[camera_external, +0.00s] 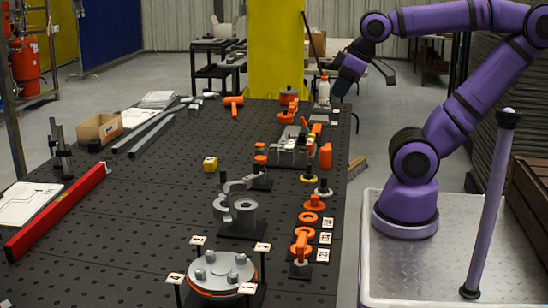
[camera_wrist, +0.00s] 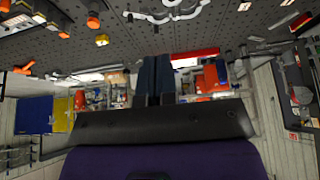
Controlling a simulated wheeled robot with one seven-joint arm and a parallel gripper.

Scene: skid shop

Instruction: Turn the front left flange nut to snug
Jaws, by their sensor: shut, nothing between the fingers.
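The flange (camera_external: 222,270) is a round grey disc with an orange underside on a dark stand at the near end of the table. Several grey nuts stand on its top; the front left nut (camera_external: 200,274) appears near its left edge. I cannot tell how tight it is. My gripper (camera_external: 388,76) is far from the flange, raised beyond the table's right edge. In the wrist view my gripper (camera_wrist: 154,58) shows its two dark fingers together, shut and empty. I cannot make out the flange in the wrist view.
The black perforated table (camera_external: 150,225) carries a red level (camera_external: 58,213) at left and a grey clamp fixture (camera_external: 238,208) behind the flange. Orange tools (camera_external: 301,245) line its right side. Small marker cards (camera_external: 248,288) stand around the flange. A yellow column (camera_external: 275,50) stands behind.

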